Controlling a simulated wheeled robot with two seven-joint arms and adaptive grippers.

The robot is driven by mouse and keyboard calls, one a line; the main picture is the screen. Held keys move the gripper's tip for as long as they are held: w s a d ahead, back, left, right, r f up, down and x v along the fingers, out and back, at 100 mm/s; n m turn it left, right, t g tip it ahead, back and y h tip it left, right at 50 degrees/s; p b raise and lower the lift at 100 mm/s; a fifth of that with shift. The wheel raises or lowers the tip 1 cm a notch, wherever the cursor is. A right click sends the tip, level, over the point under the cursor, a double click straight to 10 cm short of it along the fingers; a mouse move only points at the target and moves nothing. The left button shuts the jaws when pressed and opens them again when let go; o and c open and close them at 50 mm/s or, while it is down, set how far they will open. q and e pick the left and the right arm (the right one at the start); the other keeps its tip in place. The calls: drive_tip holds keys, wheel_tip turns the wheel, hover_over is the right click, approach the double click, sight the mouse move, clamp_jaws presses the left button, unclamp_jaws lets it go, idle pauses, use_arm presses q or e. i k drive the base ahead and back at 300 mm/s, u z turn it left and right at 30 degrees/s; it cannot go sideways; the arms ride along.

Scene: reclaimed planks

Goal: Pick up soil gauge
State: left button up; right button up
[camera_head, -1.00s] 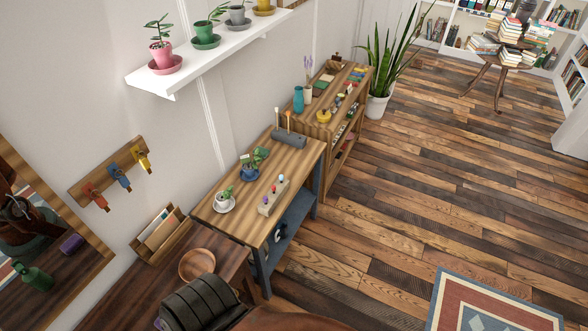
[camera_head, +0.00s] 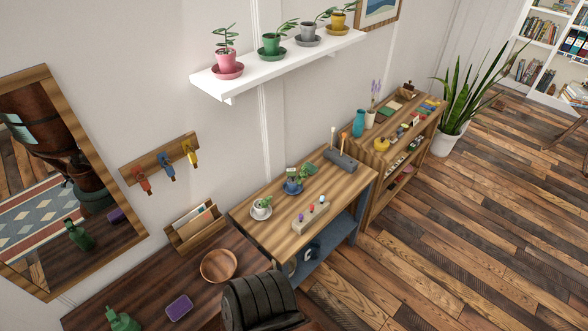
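I cannot tell for sure which small item is the soil gauge. On the wooden plant table (camera_head: 345,197), a pale wooden block (camera_head: 313,219) holds several small pieces with red, purple and blue round tops. A blue pot (camera_head: 293,187) with a plant and a small pale tag stands left of the grey block. A white cup (camera_head: 260,212) with a plant stands at the table's left end. Neither of my grippers shows in view.
A dark desk (camera_head: 150,285) at lower left bears a wooden bowl (camera_head: 218,265), a purple item (camera_head: 179,308) and a green bottle (camera_head: 122,321). A white wall shelf (camera_head: 290,67) with potted plants overhangs the table. The plank floor (camera_head: 430,240) at right is open.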

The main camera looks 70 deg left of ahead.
sight(289, 172)
drive_tip(key=u, duration=0.4)
drive_tip(key=i, duration=2)
drive_tip(key=u, duration=1.2)
drive_tip(key=i, duration=1)
drive_tip(key=u, duration=1.15)
